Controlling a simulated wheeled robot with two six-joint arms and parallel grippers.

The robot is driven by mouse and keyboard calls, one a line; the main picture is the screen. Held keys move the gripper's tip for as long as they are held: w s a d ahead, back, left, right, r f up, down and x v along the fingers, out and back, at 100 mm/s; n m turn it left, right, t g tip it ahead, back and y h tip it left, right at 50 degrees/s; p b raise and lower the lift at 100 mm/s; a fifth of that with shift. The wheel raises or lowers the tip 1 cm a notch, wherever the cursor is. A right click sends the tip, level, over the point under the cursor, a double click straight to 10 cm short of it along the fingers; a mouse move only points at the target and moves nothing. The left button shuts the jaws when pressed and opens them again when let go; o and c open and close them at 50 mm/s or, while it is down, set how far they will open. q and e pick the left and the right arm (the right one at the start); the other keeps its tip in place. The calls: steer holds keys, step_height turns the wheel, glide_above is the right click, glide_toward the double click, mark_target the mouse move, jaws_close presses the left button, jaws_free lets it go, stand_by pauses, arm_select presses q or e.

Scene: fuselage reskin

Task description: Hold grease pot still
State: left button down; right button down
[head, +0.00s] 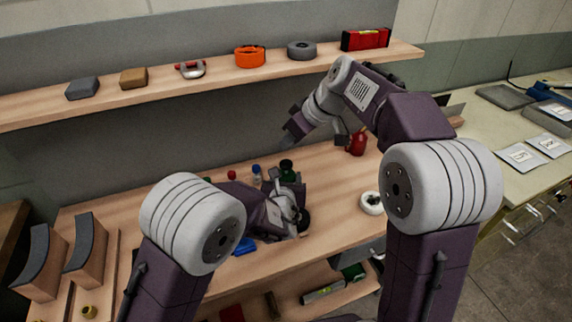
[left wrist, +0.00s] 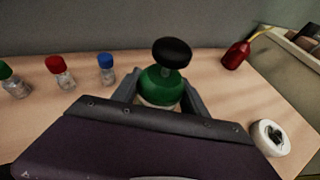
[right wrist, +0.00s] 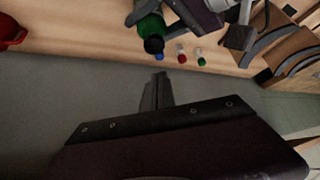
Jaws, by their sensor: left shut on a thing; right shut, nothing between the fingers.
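The grease pot is a green pot with a black knob on top. In the left wrist view the grease pot (left wrist: 162,84) stands upright between the fingers of my left gripper (left wrist: 163,94), which is shut on it. In the head view the pot (head: 287,168) is at the back middle of the bench, partly hidden by my left gripper (head: 284,184). My right gripper (head: 292,139) is shut and empty, raised above the bench behind the pot. In the right wrist view its closed fingertips (right wrist: 160,82) are apart from the pot (right wrist: 151,28).
Small bottles with red (left wrist: 60,72), blue (left wrist: 106,69) and green caps (left wrist: 14,82) stand left of the pot. A red bottle (head: 357,143) and a white roll (head: 371,203) are to the right. A shelf (head: 215,78) with several items runs above the bench.

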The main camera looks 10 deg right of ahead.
mark_target(283, 160)
steer(key=shift+f, duration=1.7)
steer(key=shift+f, duration=0.1)
stand_by(0.5)
steer(key=shift+f, duration=0.95)
steer(key=shift+r, duration=1.05)
steer(key=shift+f, duration=0.15)
